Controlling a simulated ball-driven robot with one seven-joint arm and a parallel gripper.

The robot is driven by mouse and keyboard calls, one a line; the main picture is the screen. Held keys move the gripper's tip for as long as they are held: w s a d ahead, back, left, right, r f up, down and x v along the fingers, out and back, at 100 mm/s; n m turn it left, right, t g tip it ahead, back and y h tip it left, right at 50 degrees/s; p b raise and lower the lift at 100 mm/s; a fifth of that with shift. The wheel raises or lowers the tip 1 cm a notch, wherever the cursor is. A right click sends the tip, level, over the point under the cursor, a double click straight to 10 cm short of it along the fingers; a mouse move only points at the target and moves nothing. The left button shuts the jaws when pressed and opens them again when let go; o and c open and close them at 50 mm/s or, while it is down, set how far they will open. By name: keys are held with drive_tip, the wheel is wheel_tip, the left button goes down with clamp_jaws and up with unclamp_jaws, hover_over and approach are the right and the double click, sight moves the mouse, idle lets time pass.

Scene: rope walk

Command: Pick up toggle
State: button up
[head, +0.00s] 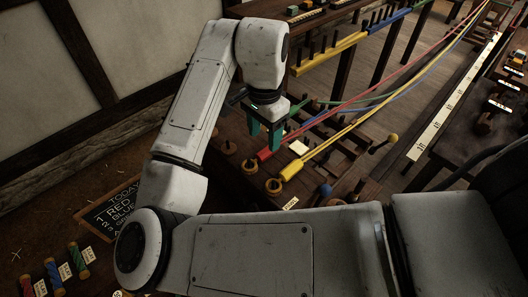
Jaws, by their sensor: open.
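My gripper (264,140), with two teal fingers, points down over the dark wooden bench near the picture's middle. The fingers stand apart and I see nothing between them. No piece can be surely told as the toggle. Small round wooden pieces (250,166) sit on the bench just below and left of the fingers. A dark lever with a yellow ball end (393,138) and one with a blue ball end (325,190) stand to the right. Part of the bench behind the gripper is hidden by my arm.
Red, yellow, green and blue strands (385,85) run from the bench to the upper right. A long marked rule (455,95) lies along a dark table (495,150) at right. A chalkboard (110,212) and coloured spools (53,275) are at lower left. My arm covers the lower middle.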

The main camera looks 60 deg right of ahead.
sight(265, 150)
drive_tip(key=shift+f+p, duration=0.8)
drive_tip(key=shift+f, duration=1.95)
drive_tip(key=c, duration=1)
drive_tip(key=shift+r, duration=0.1)
drive_tip(key=shift+r, duration=0.5)
drive_tip(key=s+a+r, duration=0.2)
drive_tip(key=s+r, duration=0.2)
drive_tip(key=s+a+r+b, duration=0.1)
drive_tip(key=s+a+r, duration=0.2)
drive_tip(key=s+r, duration=0.1)
drive_tip(key=s+a+r+b, duration=0.1)
drive_tip(key=s+a+r, duration=0.1)
drive_tip(key=s+r, duration=0.2)
drive_tip(key=shift+a, duration=0.2)
